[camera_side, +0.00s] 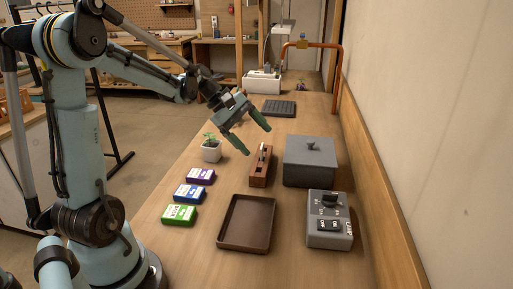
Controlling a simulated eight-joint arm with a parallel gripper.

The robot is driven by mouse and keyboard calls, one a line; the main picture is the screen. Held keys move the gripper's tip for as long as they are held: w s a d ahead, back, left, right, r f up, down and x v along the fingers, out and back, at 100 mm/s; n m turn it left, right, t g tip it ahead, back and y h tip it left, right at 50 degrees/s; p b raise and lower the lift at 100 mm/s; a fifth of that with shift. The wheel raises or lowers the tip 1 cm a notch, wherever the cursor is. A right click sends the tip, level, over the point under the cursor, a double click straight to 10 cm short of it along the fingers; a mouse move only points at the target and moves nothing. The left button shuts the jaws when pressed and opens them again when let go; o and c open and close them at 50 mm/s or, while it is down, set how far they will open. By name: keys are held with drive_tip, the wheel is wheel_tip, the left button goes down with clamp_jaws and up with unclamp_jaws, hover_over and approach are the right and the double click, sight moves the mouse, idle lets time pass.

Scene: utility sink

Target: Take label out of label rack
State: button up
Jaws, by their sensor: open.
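The label rack appears to be the narrow brown wooden holder (260,170) on the table, between the plant pot and the grey lidded box. A thin upright piece, pale and dark, likely the label (263,152), stands in it. The piece is small, so its details are hard to tell. My gripper (255,140) is open, with its two green fingers spread and pointing down to the right. It is near and above the rack, and nothing is between the fingers. I cannot tell the exact height gap.
A grey lidded box (310,165) stands right of the rack, with a grey switch box (329,232) in front. A brown tray (233,240) lies nearer. Purple (201,176), blue (189,193) and green (179,215) boxes and a potted plant (211,152) are left. A wall bounds the right side.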

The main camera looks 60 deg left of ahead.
drive_tip(key=s+a+f+n+t+h, duration=0.1)
drive_tip(key=a+f+n+t+h, duration=0.1)
drive_tip(key=a+n, duration=0.35)
drive_tip(key=s+a+f+n+t+h, duration=0.1)
drive_tip(key=a+f+n+t+h, duration=0.15)
drive_tip(key=a, duration=0.65)
approach(262, 157)
drive_tip(key=w+r, duration=0.2)
drive_tip(key=w, duration=0.1)
drive_tip(key=shift+n+g+y, duration=0.4)
drive_tip(key=shift+g+y, duration=0.05)
drive_tip(key=shift+f+x, duration=0.15)
drive_tip(key=shift+x, duration=1.2)
drive_tip(key=shift+f+x, duration=0.2)
drive_tip(key=shift+x, duration=1.15)
drive_tip(key=shift+s+a, duration=0.1)
drive_tip(key=c, duration=1.1)
